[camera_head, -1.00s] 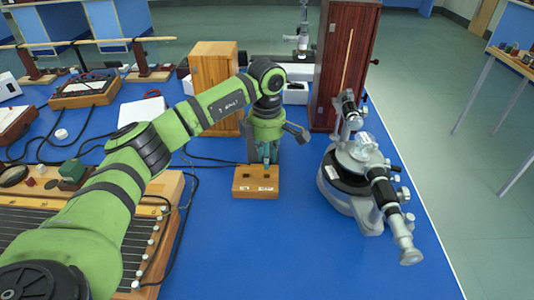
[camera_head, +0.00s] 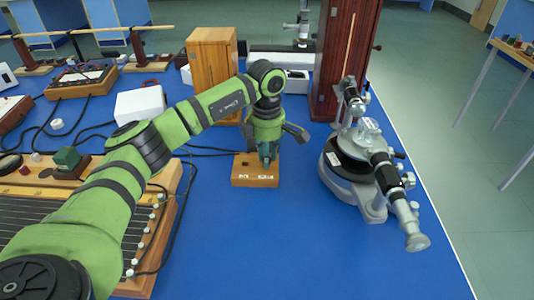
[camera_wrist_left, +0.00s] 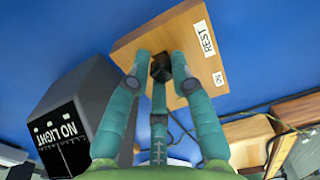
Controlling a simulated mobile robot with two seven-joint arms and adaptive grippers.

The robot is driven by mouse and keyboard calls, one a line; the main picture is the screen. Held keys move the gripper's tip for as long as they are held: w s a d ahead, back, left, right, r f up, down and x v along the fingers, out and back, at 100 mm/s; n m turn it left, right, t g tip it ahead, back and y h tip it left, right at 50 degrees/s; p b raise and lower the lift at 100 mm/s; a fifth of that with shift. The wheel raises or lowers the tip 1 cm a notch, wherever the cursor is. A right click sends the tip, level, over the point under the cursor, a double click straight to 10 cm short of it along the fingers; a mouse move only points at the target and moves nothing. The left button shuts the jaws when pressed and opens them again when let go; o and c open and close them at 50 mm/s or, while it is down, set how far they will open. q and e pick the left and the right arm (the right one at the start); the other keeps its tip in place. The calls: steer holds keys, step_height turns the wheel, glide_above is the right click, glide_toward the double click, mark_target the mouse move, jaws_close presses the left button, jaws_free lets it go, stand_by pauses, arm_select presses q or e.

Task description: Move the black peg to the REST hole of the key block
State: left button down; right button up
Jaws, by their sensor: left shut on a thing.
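The key block (camera_head: 240,181), a wooden block with two white labels on its front, lies on the blue bench; the wrist view shows it too (camera_wrist_left: 135,48). One label reads REST (camera_wrist_left: 205,38); the other is too small to read surely. A dark hole (camera_head: 245,162) shows at the block's left half. My left gripper (camera_head: 266,158) points down over the right half, the REST side, its teal fingers shut on the black peg (camera_wrist_left: 161,68). The fingers hide the peg in the head view. I cannot tell whether its tip is inside a hole. My right gripper is out of view.
The spectrometer (camera_head: 362,160) stands to the right of the block. A wooden box (camera_head: 212,65) and a tall dark-red cabinet (camera_head: 342,60) stand behind. A wire board (camera_head: 80,220) lies left. Bare blue bench is in front.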

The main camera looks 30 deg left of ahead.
arm_select(q)
steer(key=c, duration=1)
jaws_free()
step_height(320, 180, up, 12)
